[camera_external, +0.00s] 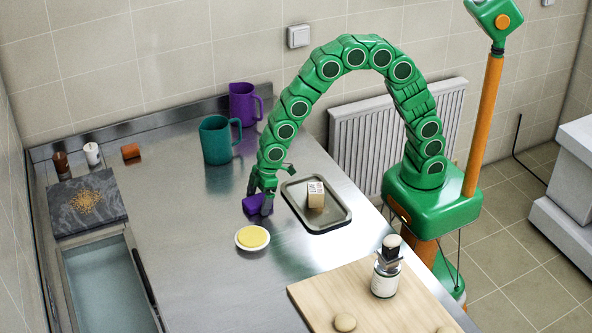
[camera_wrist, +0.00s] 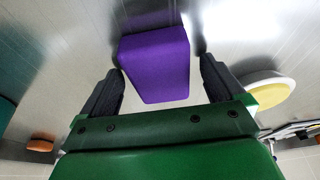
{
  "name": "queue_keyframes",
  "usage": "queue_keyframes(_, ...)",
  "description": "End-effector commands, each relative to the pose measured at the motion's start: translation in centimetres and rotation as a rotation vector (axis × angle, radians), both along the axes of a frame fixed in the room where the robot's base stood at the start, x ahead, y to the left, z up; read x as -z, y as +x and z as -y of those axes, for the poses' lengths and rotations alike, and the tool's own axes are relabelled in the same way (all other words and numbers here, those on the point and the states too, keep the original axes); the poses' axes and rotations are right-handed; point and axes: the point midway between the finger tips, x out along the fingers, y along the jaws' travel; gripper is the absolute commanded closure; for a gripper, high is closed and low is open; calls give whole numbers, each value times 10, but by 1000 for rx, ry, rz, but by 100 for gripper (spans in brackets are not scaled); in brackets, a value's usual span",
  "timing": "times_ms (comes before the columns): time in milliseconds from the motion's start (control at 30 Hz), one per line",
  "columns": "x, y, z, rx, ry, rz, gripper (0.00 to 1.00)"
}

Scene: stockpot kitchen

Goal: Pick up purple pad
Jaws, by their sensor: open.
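The purple pad (camera_external: 252,204) is a small purple block lying on the steel counter, partly hidden by my gripper in the external view. In the wrist view the pad (camera_wrist: 155,62) sits between my two dark fingers. My gripper (camera_external: 260,200) points down at the pad. In the wrist view my gripper (camera_wrist: 160,85) is open, with one finger on each side of the pad. A narrow gap shows between the pad and each finger.
A white dish with a yellow top (camera_external: 252,238) lies close in front of the pad. A tray (camera_external: 335,216) with a small box (camera_external: 316,195) is to the right. A teal jug (camera_external: 216,140) and purple jug (camera_external: 243,103) stand behind. A wooden board (camera_external: 375,300) is front right.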

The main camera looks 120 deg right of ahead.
Motion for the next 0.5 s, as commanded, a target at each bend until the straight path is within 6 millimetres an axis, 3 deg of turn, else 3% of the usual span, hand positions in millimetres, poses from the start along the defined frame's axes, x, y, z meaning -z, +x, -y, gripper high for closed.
queue_keyframes(33,0,0,0,0,0,0,4)
queue_keyframes(400,0,0,0,0,0,0,59)
queue_keyframes(500,0,0,0,0,0,0,59)
